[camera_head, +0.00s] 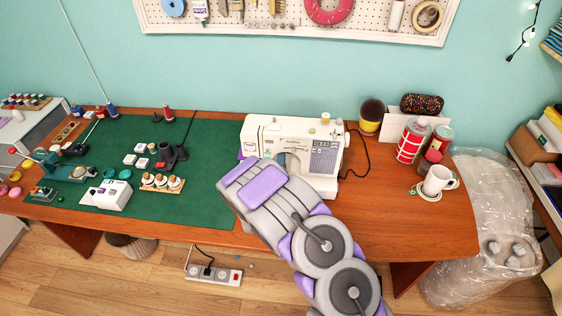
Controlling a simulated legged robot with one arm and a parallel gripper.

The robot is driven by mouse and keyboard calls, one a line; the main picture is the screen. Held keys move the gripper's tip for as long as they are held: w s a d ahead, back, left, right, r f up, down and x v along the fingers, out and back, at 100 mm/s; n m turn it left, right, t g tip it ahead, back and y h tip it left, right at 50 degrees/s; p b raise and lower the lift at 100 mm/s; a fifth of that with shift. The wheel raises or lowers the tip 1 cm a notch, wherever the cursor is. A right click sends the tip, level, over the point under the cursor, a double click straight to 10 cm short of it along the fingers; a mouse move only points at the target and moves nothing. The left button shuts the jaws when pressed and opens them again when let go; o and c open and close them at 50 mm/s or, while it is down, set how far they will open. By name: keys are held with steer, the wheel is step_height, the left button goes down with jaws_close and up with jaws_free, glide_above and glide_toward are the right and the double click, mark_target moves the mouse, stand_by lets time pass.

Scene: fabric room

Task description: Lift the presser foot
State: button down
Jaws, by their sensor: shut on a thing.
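A white sewing machine (292,130) stands upright on the wooden table, at the right end of the green mat. My gripper (252,172), grey with purple pads, is up against the lower left side of the machine, by its needle end. It is shut on a small part of the machine there. The fingertips and the held part are hidden behind my gripper body. The presser foot and its lever are also hidden, so I cannot tell whether the foot is up or down.
A green mat (215,131) with several small sewing items covers the table's left and middle. A red-and-white can (409,144), a white mug (437,181) and a dark yellow-based pot (371,116) stand to the right. Bare tabletop (385,205) lies right of my arm. A power strip (214,275) is on the floor.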

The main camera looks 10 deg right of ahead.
stand_by(0.4)
steer(key=c, duration=1.3)
jaws_free()
steer(key=shift+w+a, duration=0.1)
steer(key=shift+a, duration=0.05)
steer(key=shift+r, duration=0.1)
